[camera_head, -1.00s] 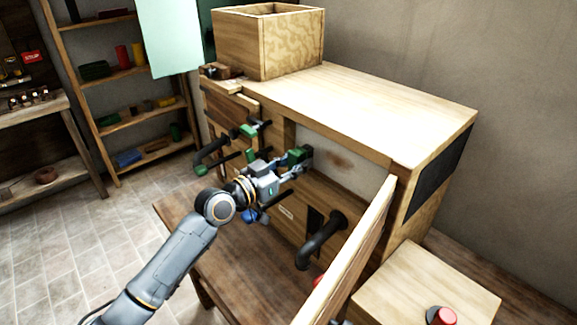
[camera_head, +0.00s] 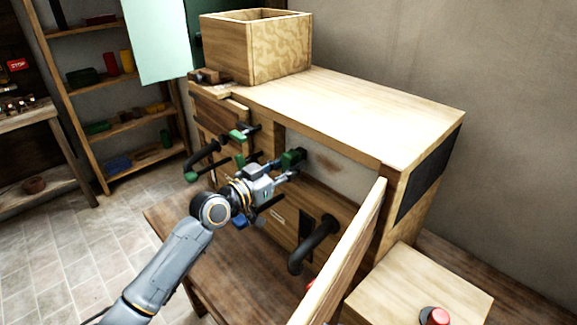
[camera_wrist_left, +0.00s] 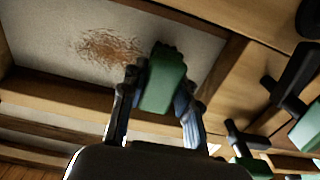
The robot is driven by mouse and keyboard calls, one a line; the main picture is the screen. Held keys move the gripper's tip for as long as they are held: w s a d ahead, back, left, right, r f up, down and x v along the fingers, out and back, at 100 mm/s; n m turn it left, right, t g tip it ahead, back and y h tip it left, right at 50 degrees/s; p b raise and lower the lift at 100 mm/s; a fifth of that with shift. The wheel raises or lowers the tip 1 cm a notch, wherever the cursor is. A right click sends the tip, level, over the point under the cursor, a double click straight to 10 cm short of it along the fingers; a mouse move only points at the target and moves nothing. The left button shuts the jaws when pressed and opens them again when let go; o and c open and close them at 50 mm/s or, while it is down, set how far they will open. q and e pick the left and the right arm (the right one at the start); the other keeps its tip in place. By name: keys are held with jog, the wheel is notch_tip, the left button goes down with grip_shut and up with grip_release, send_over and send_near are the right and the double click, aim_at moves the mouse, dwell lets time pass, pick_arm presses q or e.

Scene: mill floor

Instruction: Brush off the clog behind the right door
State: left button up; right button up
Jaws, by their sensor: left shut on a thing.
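My left gripper (camera_head: 284,168) is shut on a green brush (camera_head: 294,158) with dark bristles; the brush also shows in the left wrist view (camera_wrist_left: 163,80). The right door (camera_head: 350,245) stands swung open toward me. Behind it is a pale panel with a brown, speckled clog (camera_head: 318,164). The clog shows more clearly in the left wrist view (camera_wrist_left: 110,47). The brush is at the opening, just beside the clog's edge; I cannot tell whether the bristles touch the panel. My right gripper is not in view.
The wooden cabinet (camera_head: 350,105) carries an open box (camera_head: 255,50). Black handles (camera_head: 312,245) and green-tipped levers (camera_head: 238,135) stick out from its front. A red button (camera_head: 435,316) sits on a low wooden block (camera_head: 415,290). A shelf rack (camera_head: 125,125) stands at the left.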

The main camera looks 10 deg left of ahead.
pick_arm(q)
jog(key=shift+x, duration=0.85)
